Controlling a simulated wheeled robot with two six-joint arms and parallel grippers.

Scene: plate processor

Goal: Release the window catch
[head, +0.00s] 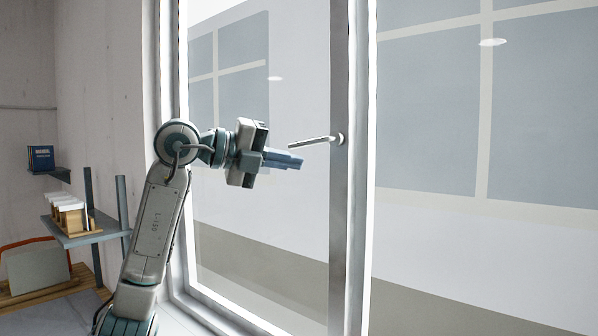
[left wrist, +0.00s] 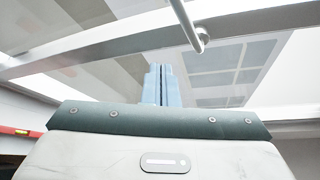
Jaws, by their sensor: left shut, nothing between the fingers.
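The window catch is a thin metal lever (head: 312,141) on the window's upright frame bar (head: 343,230). It points left and slightly down from its round pivot (head: 338,138). The lever also shows at the top of the left wrist view (left wrist: 184,22), above and to the right of my fingers. My left gripper (head: 298,161) has its blue fingers together with nothing between them. In the head view the fingertips lie just below the lever's free end, with a small gap in the picture. Whether they are level in depth, I cannot tell. My right gripper does not show.
The window glass (head: 260,200) stands behind my left arm. At the left is a wall shelf (head: 85,238) with several white-topped items, and a smaller shelf with blue books (head: 40,158). A red strip-like object (left wrist: 18,131) shows at the wrist view's left edge.

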